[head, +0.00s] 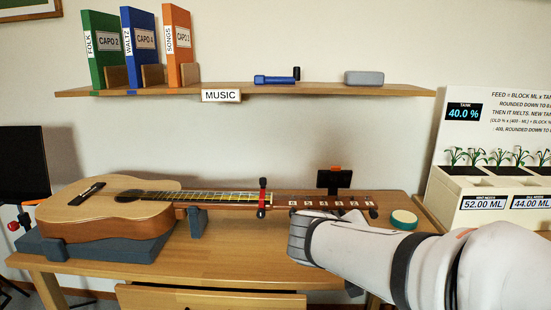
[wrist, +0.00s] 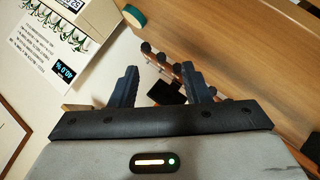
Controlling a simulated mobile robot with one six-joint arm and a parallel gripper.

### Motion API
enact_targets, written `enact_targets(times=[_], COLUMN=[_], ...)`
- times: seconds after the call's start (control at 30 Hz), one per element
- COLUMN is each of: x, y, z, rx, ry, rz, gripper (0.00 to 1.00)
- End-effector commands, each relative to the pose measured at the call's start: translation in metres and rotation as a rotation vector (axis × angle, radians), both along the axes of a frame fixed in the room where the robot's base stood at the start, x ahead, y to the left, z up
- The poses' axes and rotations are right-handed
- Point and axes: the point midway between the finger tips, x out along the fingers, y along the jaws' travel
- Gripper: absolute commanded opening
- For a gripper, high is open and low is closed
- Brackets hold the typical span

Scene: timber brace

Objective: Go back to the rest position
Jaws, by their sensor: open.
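My gripper (wrist: 159,70) is open, with two dark fingers apart and nothing visible between their tips in the wrist view. In the head view my arm reaches in from the lower right, and its end lies in front of the guitar's headstock, hiding part of it. The acoustic guitar (head: 112,209) lies flat on the bench, with its neck toward the right. A black and red capo (head: 263,198) sits across the neck. In the wrist view dark tuning pegs (wrist: 147,47) show beyond the fingers.
The guitar's body rests on a dark cradle (head: 90,250), and a neck support (head: 197,222) stands under the neck. A shelf (head: 330,90) hangs above. A planter (head: 500,195) stands at right.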

Motion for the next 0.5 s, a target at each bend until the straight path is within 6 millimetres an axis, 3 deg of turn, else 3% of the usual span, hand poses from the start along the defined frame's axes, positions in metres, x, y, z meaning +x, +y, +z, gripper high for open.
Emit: enact_targets(times=[0.03, 0.2, 0.37, 0.5], x=[-0.014, -0.060, -0.103, -0.136], y=[-0.012, -0.033, -0.037, -0.028], z=[0.023, 0.040, 0.061, 0.083], rx=[0.027, 0.145, 0.285, 0.429], ry=[0.047, 0.220, 0.365, 0.463], rz=[-0.037, -0.126, -0.171, -0.180], gripper=[0.43, 0.43, 0.43, 0.43])
